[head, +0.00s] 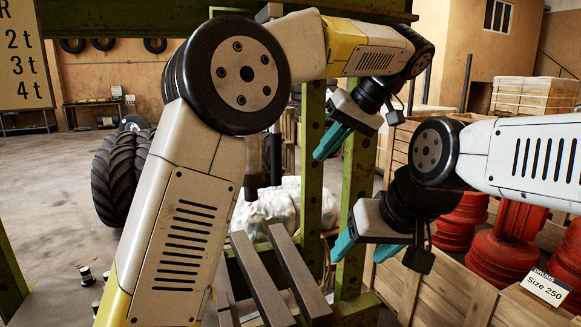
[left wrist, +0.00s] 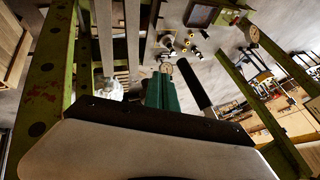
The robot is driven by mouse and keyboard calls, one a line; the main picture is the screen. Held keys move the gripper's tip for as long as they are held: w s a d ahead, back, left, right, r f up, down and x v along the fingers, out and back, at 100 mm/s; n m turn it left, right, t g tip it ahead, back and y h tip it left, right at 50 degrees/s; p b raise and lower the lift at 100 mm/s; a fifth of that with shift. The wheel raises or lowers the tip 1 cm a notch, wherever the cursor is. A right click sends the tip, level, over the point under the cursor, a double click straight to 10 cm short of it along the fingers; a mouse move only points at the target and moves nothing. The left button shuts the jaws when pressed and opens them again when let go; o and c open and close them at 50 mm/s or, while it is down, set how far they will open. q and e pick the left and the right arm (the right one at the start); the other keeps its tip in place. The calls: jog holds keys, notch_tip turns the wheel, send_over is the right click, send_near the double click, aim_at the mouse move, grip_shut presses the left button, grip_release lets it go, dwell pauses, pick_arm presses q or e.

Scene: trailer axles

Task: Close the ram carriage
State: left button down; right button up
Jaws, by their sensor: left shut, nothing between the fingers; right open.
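The green press frame (head: 361,170) stands in front of me, with a top beam and upright posts with holes. A dark vertical cylinder (head: 272,158), which looks like the press ram, hangs behind my left arm; its upper part and the carriage are hidden there. A dark rod (left wrist: 193,84) shows beside my left fingers in the left wrist view; I cannot tell if it is the ram. My left gripper (head: 331,141) is shut and empty, in front of a post, right of the cylinder. My right gripper (head: 364,247) is open and empty, lower and farther right.
Two grey bars (head: 268,275) lie across the lower press frame. Wooden crates (head: 440,282) and red ribbed parts (head: 512,240) stand at the right, with a "Size 250" card (head: 545,287). A large tyre (head: 120,178) stands at the left. Open floor lies at the far left.

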pick_arm(q)
jog(key=w+a+f, duration=0.1)
jog(key=a+f, duration=0.3)
jog(key=a, duration=0.2)
jog(key=shift+a, duration=0.35)
jog(key=shift+f, duration=0.1)
jog(key=s+a, duration=0.3)
jog(key=a, duration=0.8)
jog(key=s+a, duration=0.4)
jog(key=a, duration=0.8)
jog(key=shift+s+a, duration=0.25)
jog(key=shift+a, duration=0.05)
jog(key=shift+a, duration=0.1)
